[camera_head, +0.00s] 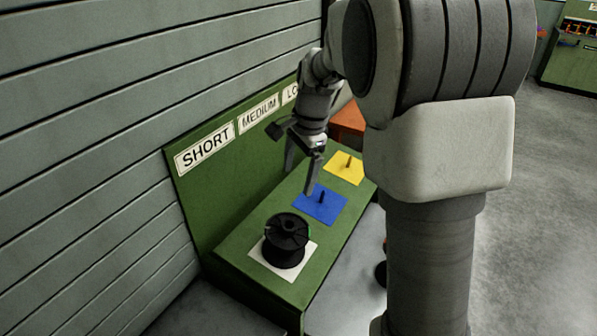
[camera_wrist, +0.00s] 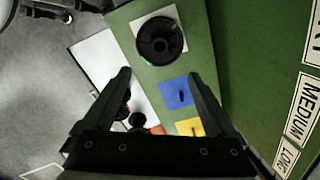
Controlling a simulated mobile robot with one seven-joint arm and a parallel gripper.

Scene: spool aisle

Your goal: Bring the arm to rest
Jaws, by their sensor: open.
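My gripper (camera_head: 303,176) is open and empty, pointing down above the green bench near the blue square. In the wrist view its two fingers (camera_wrist: 160,80) stand wide apart with nothing between them at their tips. A black spool (camera_head: 286,240) stands upright on the white square under the SHORT label; it also shows in the wrist view (camera_wrist: 160,40). The blue square (camera_head: 321,206) and the yellow square (camera_head: 345,168) each hold a bare short peg. My arm hides part of the bench's far end.
The green bench (camera_head: 240,255) has a back panel with SHORT (camera_head: 205,150), MEDIUM (camera_head: 259,112) and partly hidden LONG labels. A plank wall (camera_head: 90,130) runs along the left. A pale lower surface (camera_head: 345,275) holds dark items partly behind my arm. Open floor (camera_head: 550,200) lies right.

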